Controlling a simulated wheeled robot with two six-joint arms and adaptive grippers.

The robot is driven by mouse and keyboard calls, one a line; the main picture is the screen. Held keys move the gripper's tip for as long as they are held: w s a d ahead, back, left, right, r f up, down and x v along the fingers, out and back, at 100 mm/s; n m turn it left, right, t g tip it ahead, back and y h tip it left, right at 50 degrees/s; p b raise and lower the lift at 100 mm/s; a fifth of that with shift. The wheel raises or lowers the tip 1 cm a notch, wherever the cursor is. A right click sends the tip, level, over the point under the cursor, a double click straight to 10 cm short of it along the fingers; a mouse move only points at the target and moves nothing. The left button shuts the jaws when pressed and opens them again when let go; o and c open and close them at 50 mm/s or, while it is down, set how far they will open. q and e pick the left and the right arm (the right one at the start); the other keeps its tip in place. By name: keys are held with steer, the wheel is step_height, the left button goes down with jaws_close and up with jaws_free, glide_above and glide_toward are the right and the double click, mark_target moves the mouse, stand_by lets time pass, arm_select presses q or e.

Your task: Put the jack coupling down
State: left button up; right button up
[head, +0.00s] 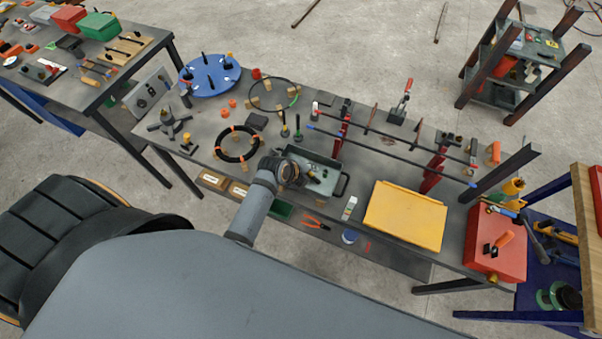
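My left gripper (312,175) is over the grey-green tray (334,157) near the middle of the table. Its wrist hides part of the tray. Small dark and brass-coloured parts show around the fingertips. I cannot tell which belong to the gripper and which are things in the tray. I cannot pick out the jack coupling for sure, nor tell whether the fingers hold it. My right gripper is not in view.
A black ring (237,144) with orange clips lies left of the tray. A yellow folder-like sheet (405,216) lies to the right. Red stands (435,170) carry long bars behind. A blue round plate (209,76) is at the back left. A red box (494,242) stands at the right end.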

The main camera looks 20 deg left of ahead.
arm_select(q)
steer(key=b+v, duration=0.1)
steer(key=v, duration=0.7)
steer(key=shift+s+a+r, duration=0.1)
steer(key=shift+r, duration=0.05)
